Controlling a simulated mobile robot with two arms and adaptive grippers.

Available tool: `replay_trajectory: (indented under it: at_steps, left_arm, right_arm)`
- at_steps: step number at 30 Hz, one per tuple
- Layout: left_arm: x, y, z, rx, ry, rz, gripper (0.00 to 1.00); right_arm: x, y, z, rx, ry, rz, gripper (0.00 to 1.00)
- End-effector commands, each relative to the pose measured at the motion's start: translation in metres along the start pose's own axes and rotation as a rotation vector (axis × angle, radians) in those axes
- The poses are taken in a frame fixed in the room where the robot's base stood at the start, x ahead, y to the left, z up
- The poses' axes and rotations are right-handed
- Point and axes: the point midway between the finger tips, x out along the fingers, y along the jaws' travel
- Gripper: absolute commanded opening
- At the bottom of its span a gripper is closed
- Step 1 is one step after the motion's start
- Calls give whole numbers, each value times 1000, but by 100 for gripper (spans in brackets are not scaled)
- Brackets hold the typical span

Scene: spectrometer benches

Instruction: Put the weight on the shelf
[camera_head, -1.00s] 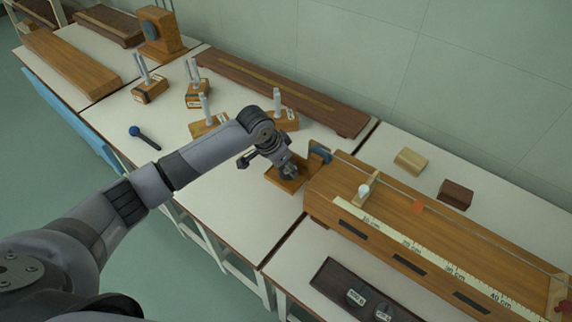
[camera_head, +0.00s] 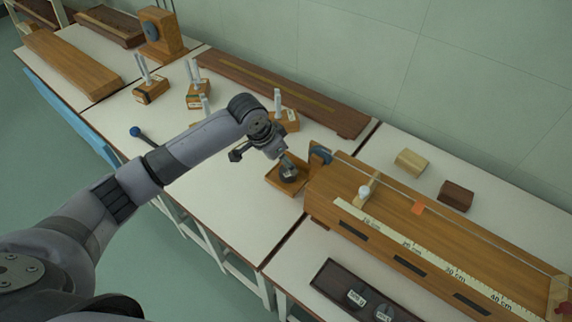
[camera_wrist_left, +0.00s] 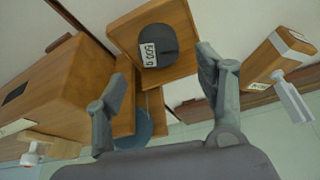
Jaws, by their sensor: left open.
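The weight, a dark round disc labelled 500 g, sits on the small wooden shelf (camera_head: 272,178) at the left end of the long wooden instrument. In the wrist view the weight (camera_wrist_left: 157,45) rests on the shelf's board (camera_wrist_left: 186,62), its label facing up. My left gripper (camera_head: 284,163) is open just above the weight. In the wrist view its two fingers (camera_wrist_left: 160,85) are spread apart, with the weight beyond their tips and clear of them. My right gripper is not in view.
The long wooden instrument (camera_head: 440,245) with a centimetre scale stands right of the shelf. A dark tray (camera_head: 328,282) holds two labelled weights at the front. Several wooden blocks with upright metal rods stand behind my arm. A blue-headed mallet (camera_head: 135,131) lies left.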

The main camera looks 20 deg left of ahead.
Motion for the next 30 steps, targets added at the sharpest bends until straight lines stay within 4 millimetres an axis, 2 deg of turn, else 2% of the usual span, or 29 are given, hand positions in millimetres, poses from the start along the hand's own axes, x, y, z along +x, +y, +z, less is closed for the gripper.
replay_trajectory:
  at_steps: [1, 6, 12, 17, 30]
  left_arm:
    - [-13, -1, -1, 2, 4, -2, 64]
    - [-47, 0, 0, 1, 2, -2, 64]
    - [-71, 0, 0, 0, 1, -1, 64]
    - [-77, 0, 0, 0, 0, 0, 64]
    - [-76, 1, 0, 0, 0, 1, 64]
  right_arm:
    - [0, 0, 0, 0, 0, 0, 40]
    - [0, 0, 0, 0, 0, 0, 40]
    - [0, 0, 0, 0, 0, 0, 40]
    - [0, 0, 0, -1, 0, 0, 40]
    - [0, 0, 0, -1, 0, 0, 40]
